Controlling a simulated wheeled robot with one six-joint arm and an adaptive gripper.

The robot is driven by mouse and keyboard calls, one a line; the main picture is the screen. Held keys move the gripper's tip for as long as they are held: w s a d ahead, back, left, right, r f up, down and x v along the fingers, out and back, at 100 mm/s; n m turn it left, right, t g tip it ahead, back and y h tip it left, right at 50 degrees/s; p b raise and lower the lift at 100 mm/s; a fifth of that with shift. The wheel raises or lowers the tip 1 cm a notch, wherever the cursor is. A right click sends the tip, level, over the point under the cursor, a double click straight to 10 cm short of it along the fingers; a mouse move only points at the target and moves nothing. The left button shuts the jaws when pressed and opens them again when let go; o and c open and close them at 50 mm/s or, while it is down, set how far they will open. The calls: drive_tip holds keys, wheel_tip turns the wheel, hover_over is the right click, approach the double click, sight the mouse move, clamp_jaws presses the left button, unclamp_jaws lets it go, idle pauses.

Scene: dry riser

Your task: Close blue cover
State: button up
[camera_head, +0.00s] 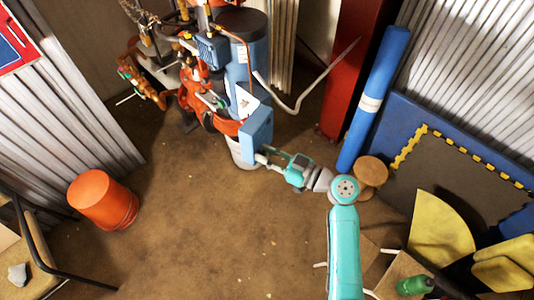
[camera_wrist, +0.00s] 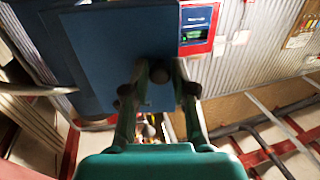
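The blue cover (camera_head: 257,125) shows in the head view as an upright blue panel on the front of the red and blue equipment. In the wrist view the blue cover (camera_wrist: 105,50) is a large dark blue face filling the upper left and middle. My gripper (camera_head: 262,157) is at the lower edge of the cover in the head view. In the wrist view the fingers of my gripper (camera_wrist: 159,72) stand apart, with a small dark round shape between their tips. The fingertips overlap the cover's lower right part; whether they touch it I cannot tell.
An orange bucket (camera_head: 103,200) stands on the floor at left. A blue rolled mat (camera_head: 375,100) leans beside a red column (camera_head: 352,65). A round wooden stool (camera_head: 371,171) is near my arm. The middle floor is clear.

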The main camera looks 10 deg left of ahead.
clamp_jaws()
drive_tip(key=shift+a, duration=0.1)
